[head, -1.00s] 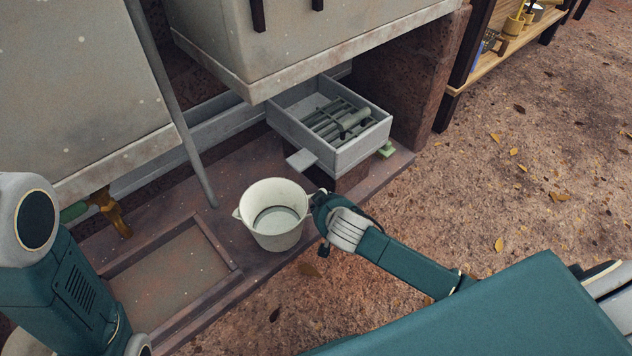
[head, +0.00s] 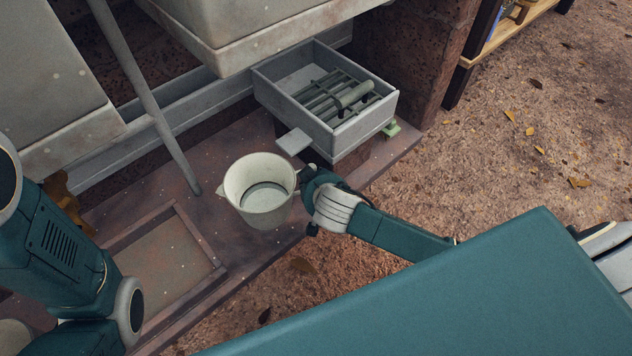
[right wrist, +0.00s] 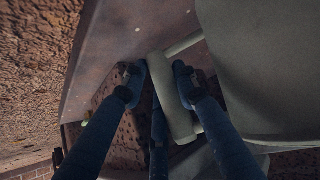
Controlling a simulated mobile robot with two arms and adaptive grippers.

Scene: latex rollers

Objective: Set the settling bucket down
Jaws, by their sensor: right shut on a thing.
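The settling bucket (head: 258,190), pale and round with a dark ring inside, is upright over the dark stone ledge in the head view. I cannot tell whether its base touches the ledge. My right gripper (head: 304,180) is at its right side. In the right wrist view, the fingers of my right gripper (right wrist: 157,75) are shut on the bucket's pale handle (right wrist: 172,100), with the bucket wall (right wrist: 255,70) to the right. My left arm shows at the left edge of the head view, but its gripper is not visible.
A grey tray (head: 350,137) with rollers (head: 345,95) stands behind the bucket, its flat tab (head: 294,142) sticking out towards it. A framed recess (head: 165,265) lies in the ledge to the left. A grey pole (head: 150,100) leans behind. Leafy ground lies right.

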